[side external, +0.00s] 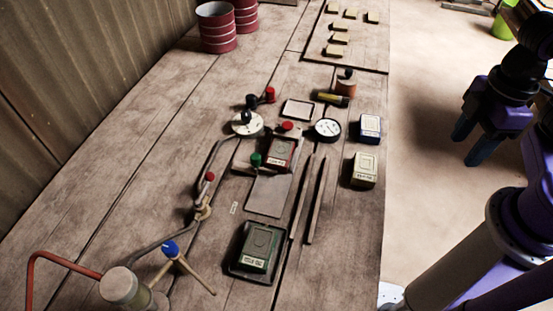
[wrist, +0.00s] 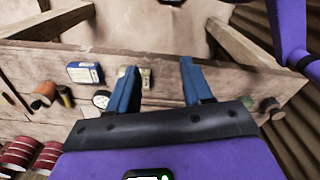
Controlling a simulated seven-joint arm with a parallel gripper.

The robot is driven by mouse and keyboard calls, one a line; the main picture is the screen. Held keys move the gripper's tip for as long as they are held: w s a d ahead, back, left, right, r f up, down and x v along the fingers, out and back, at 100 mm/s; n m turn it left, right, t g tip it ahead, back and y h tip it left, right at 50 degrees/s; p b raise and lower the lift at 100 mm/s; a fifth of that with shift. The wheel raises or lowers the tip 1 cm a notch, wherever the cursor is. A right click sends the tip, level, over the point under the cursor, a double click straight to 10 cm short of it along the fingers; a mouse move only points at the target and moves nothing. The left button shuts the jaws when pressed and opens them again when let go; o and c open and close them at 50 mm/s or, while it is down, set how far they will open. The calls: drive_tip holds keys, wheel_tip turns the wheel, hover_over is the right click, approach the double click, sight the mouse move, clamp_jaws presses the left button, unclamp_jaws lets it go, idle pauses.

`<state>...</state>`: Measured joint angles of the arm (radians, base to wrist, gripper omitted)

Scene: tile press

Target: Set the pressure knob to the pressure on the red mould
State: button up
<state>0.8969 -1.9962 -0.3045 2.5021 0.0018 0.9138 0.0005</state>
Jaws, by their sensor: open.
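The red mould (side external: 282,150) lies on the press plate mid-bench in the side view; its front label is too small to read. A round white dial plate (side external: 240,127) with a black knob (side external: 246,117) sits to its upper left and looks like the pressure knob; its marks and setting are unreadable. A round gauge (side external: 327,129) lies right of the mould and also shows in the wrist view (wrist: 101,99). My gripper (side external: 468,148) is open and empty, off the bench's right edge, far from the knob. The wrist view shows its blue fingers apart (wrist: 158,70).
A blue mould (side external: 370,128), a cream mould (side external: 364,170) and a green mould (side external: 256,247) lie around the press. A red-topped valve (side external: 209,178) and blue-handled tripod (side external: 172,250) stand to the left. Red drums (side external: 217,28) stand at the back. Two rods (side external: 317,200) lie near the middle.

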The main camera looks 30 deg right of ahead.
drive_tip(key=shift+o, duration=0.6)
drive_tip(key=r+n+y, duration=0.2)
drive_tip(key=n+y, duration=0.2)
drive_tip(key=n, duration=0.1)
hover_over(246, 113)
drive_tip(key=d, duration=0.7)
drive_tip(key=x, duration=1.7)
drive_tip(key=shift+s+f, duration=0.15)
drive_tip(key=shift+f, duration=0.2)
clamp_jaws()
